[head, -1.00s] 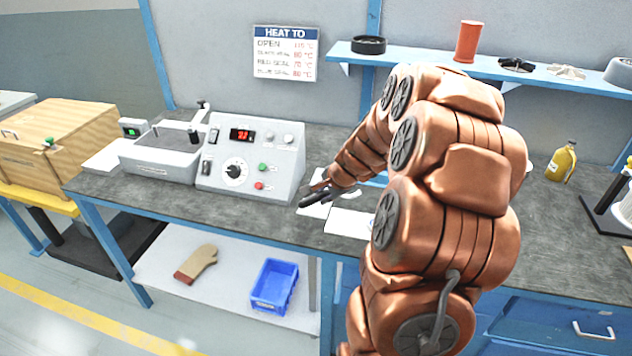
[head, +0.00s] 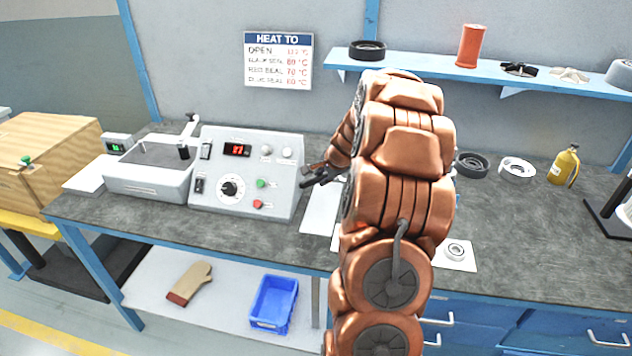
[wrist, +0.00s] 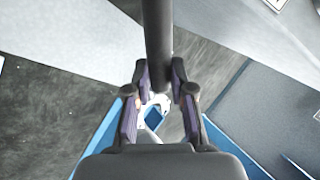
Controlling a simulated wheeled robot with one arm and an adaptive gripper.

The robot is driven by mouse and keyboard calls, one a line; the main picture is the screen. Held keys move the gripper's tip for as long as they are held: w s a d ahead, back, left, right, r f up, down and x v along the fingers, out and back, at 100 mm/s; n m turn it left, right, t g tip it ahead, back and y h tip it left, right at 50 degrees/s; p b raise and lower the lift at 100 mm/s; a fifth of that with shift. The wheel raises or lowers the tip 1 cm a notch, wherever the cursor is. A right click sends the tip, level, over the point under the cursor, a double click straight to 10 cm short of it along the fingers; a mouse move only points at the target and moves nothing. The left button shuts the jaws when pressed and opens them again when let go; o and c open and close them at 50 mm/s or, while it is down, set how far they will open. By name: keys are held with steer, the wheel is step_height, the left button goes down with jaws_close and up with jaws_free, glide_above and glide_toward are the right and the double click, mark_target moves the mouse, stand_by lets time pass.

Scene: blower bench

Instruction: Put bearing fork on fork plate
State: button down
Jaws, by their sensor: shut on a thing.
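My gripper (head: 313,178) is beside the right side of the grey control box, above the bench. In the wrist view my gripper (wrist: 160,100) has its two fingers closed about a dark grey bar (wrist: 158,40), which appears to be the bearing fork's handle; the fork's far end cannot be made out. A white plate (head: 320,208) lies on the bench below my gripper, partly hidden by my arm. Another white plate (head: 82,176) lies at the bench's left end. I cannot tell which is the fork plate.
The control box (head: 245,170) and a grey bath (head: 150,172) stand to the left. A bearing (head: 456,250) sits on a white card right of my arm. A black ring (head: 472,165), white ring (head: 517,168) and yellow bottle (head: 565,165) stand behind. The right bench front is clear.

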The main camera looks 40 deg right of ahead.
steer(key=shift+w+d+f, duration=0.2)
steer(key=shift+f, duration=0.05)
step_height(320, 180, down, 3)
steer(key=b, duration=0.2)
steer(key=shift+f+b, duration=0.15)
steer(key=shift+b, duration=0.25)
steer(key=c, duration=1)
jaws_free()
